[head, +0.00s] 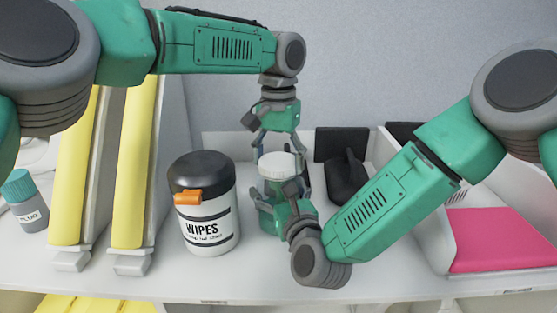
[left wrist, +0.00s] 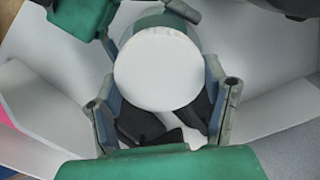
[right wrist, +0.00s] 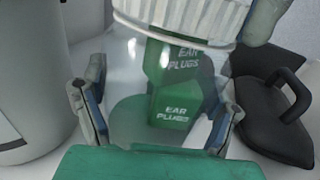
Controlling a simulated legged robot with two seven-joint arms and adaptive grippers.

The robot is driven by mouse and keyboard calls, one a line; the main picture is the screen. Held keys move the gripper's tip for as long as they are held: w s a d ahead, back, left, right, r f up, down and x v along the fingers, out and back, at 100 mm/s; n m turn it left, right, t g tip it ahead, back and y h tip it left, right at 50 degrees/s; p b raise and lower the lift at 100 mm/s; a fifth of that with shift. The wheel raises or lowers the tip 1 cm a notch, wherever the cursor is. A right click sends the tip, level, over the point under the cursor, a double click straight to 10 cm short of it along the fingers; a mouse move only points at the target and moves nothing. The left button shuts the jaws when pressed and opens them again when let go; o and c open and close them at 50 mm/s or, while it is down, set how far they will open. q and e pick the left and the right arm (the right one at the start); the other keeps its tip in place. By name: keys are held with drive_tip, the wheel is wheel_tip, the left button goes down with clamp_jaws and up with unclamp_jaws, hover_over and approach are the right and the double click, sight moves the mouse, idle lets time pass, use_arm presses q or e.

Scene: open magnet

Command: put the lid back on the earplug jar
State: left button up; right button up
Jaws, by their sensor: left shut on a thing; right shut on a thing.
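The white ribbed lid (head: 279,163) is at the top of the earplug jar (head: 270,187). The lid's round top fills the middle of the left wrist view (left wrist: 158,70). My left gripper (head: 281,157) points down from above and is shut on the lid's sides. The clear jar, with green "EAR PLUGS" print, shows in the right wrist view (right wrist: 140,90) just under the ribbed lid (right wrist: 185,15). My right gripper (head: 285,190) comes from the front and is shut around the jar's body. I cannot tell whether the lid is seated or only hovering over the rim.
A wipes tub (head: 207,215) stands left of the jar. A black handled object (head: 346,178) is close on the right. Yellow-faced stands (head: 130,170) and a small teal-capped bottle (head: 27,205) are farther left. A white tray with a pink pad (head: 500,240) is at the right.

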use_arm(q)
drive_tip(key=o, duration=1.4)
use_arm(e)
drive_tip(key=shift+f, duration=0.1)
use_arm(q)
drive_tip(key=r, duration=1.2)
drive_tip(key=shift+w, duration=0.2)
drive_tip(key=shift+w, duration=0.1)
use_arm(e)
drive_tip(key=o, duration=2.3)
drive_tip(key=v, duration=1.1)
drive_tip(key=shift+s+d, duration=0.25)
drive_tip(key=shift+s, duration=0.1)
use_arm(q)
drive_tip(key=shift+d, duration=0.1)
